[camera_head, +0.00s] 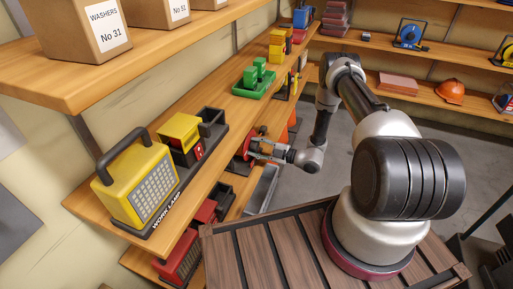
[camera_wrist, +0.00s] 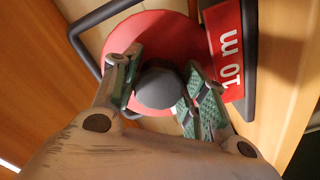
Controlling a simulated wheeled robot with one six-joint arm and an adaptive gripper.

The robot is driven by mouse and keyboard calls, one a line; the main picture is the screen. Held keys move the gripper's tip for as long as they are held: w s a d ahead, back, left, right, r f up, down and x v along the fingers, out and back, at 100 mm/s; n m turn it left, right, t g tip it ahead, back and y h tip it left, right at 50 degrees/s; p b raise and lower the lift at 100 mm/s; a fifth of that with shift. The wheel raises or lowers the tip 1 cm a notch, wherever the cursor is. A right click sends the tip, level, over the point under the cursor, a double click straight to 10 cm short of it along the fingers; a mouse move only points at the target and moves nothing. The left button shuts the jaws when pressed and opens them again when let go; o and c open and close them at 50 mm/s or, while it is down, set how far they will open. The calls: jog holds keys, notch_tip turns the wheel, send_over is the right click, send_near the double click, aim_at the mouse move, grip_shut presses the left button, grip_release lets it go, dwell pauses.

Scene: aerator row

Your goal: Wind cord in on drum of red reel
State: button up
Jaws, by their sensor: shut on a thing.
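The red reel (camera_wrist: 150,30) fills the top of the wrist view, with a round red drum face, a dark frame and a red "10 m" label (camera_wrist: 228,55). In the head view the reel (camera_head: 244,143) is on the wooden shelving, largely behind my gripper. My gripper (camera_wrist: 164,82) has its green-padded fingers closed on a grey faceted knob (camera_wrist: 158,88) in front of the drum face. In the head view my gripper (camera_head: 257,148) reaches left to the reel. I cannot make out any cord.
A yellow work lamp (camera_head: 135,185) and a yellow-and-red item in a dark holder (camera_head: 182,133) stand on the shelf left of the reel. A green tray (camera_head: 254,85) sits farther back. A grey bin (camera_head: 263,188) is below my gripper. A slatted wooden surface (camera_head: 260,255) is in front.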

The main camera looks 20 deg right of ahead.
jog(key=o, duration=1)
jog(key=shift+o, duration=0.2)
jog(key=v, duration=1.2)
